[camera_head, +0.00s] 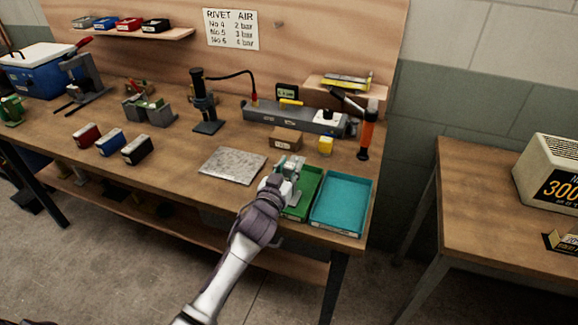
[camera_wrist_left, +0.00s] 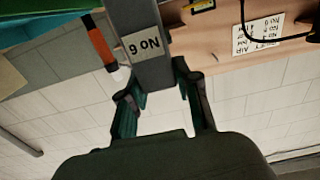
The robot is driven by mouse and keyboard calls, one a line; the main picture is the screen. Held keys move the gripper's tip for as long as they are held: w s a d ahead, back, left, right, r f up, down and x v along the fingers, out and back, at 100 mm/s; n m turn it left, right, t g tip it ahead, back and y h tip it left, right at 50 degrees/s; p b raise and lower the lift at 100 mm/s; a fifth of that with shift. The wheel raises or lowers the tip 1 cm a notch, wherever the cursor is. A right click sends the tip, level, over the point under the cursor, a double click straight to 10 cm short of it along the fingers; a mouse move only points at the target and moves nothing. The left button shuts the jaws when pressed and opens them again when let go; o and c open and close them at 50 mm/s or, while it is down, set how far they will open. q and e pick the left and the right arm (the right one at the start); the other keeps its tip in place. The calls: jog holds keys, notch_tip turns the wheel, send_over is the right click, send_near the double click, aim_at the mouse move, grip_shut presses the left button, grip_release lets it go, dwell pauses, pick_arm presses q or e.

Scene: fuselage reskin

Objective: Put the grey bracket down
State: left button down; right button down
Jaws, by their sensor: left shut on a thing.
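My left gripper (camera_head: 284,183) reaches in from the lower left and is shut on the grey bracket (camera_head: 291,166). It is over the left part of the green tray (camera_head: 308,190), near the front of the bench. In the left wrist view the bracket (camera_wrist_left: 148,62) is a grey block with a "NO 6" label, between the two fingers of my gripper (camera_wrist_left: 160,88). I cannot tell whether the bracket touches the tray. My right gripper is not in view.
A teal tray (camera_head: 341,203) lies right of the green tray, and a metal plate (camera_head: 232,166) lies to the left. A cardboard box (camera_head: 285,138), a yellow block (camera_head: 326,145) and an orange-handled tool (camera_head: 366,137) stand behind.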

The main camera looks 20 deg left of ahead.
pick_arm(q)
jog(key=c, duration=0.8)
grip_release()
jog(key=shift+f, duration=0.1)
jog(key=shift+s, duration=0.2)
jog(key=s, duration=0.6)
jog(key=s+b, duration=0.1)
jog(key=s, duration=0.4)
jog(key=shift+s+a+b, duration=0.2)
jog(key=shift+s+b, duration=0.1)
jog(key=shift+s, duration=0.05)
